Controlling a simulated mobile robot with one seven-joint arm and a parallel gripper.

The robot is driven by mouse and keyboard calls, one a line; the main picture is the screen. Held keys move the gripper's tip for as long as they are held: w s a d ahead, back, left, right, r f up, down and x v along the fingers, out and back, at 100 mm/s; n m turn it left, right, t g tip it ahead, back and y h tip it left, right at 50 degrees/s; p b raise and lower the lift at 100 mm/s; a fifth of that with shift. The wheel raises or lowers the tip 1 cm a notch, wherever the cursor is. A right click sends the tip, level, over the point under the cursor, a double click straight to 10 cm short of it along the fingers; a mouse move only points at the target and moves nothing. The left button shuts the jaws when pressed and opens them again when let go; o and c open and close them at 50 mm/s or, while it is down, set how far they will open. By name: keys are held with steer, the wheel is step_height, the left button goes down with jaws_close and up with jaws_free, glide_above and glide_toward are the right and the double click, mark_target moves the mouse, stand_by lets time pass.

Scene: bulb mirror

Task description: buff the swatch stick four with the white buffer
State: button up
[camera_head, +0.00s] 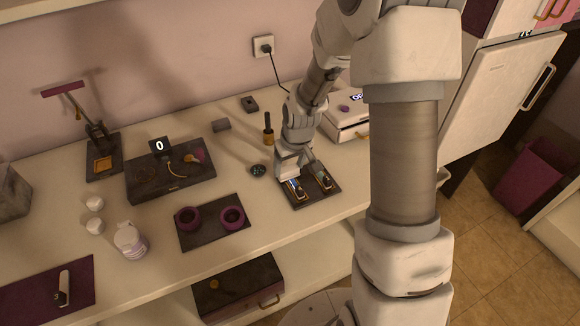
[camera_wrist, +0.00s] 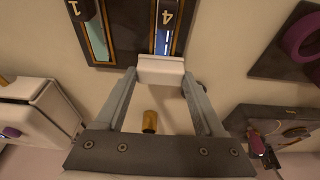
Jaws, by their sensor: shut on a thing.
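My gripper (camera_head: 291,167) is shut on the white buffer (camera_wrist: 161,68), a pale block across its fingertips in the wrist view. Swatch stick four (camera_wrist: 163,38), with a dark end marked 4 and a blue strip, lies on the dark board (camera_wrist: 128,50). The buffer is right at the strip's near end; I cannot tell whether they touch. In the head view stick four (camera_head: 296,189) is the left one of two, beside my gripper. Stick one (camera_wrist: 92,28), marked 1, lies parallel to it, on the right in the head view (camera_head: 323,179).
Right of the board stands a white box (camera_head: 347,118). A brass-based brush-like tool (camera_head: 268,132) stands behind my gripper, with a small dark dish (camera_head: 258,170) to the left. Two purple rings (camera_head: 232,217) sit on a dark mat, and a white bottle (camera_head: 130,240) stands farther left.

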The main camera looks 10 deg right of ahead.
steer(key=shift+r, duration=0.1)
steer(key=shift+r+p, duration=1.85)
steer(key=shift+r, duration=0.55)
steer(key=shift+w, duration=0.1)
